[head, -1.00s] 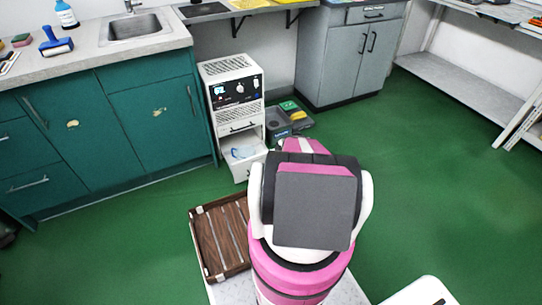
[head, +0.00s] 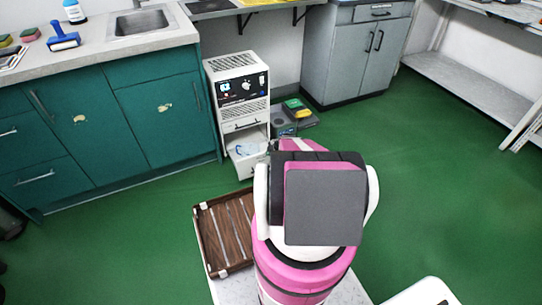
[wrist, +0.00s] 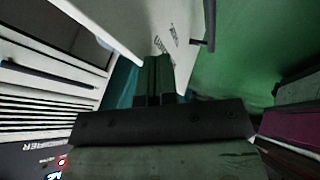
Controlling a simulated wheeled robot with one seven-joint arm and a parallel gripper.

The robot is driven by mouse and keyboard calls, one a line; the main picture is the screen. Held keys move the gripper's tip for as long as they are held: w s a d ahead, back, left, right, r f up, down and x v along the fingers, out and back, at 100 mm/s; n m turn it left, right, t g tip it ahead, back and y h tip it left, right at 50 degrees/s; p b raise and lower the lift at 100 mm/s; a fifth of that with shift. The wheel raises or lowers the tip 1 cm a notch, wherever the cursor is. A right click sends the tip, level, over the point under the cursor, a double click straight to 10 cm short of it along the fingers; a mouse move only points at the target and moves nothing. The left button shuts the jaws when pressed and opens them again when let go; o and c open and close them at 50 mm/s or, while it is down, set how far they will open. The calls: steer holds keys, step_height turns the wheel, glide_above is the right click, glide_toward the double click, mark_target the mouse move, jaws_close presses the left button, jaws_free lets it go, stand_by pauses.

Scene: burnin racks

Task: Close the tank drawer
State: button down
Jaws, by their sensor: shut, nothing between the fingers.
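The tank drawer (head: 247,168) is the low white drawer of a white dehumidifier (head: 238,95). It stands pulled out, with something pale blue inside. My gripper (head: 269,147) shows only partly in the head view, at the right side of the drawer; my arm hides the rest. In the wrist view my dark gripper (wrist: 153,72) has its fingers together and empty. They overlap the white drawer panel (wrist: 140,25), which carries printed marks and a dark handle (wrist: 209,25). I cannot tell whether they touch it.
A grey bin (head: 283,128) and a yellow-and-green item (head: 297,107) are right of the dehumidifier. Green cabinets (head: 160,120) stand to its left. A brown slatted tray (head: 224,233) lies near my base. Green floor (head: 430,190) is free to the right.

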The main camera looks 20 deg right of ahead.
steer(key=shift+w, duration=0.1)
steer(key=w, duration=1.7)
steer(key=shift+a, duration=0.3)
steer(key=shift+s, duration=0.15)
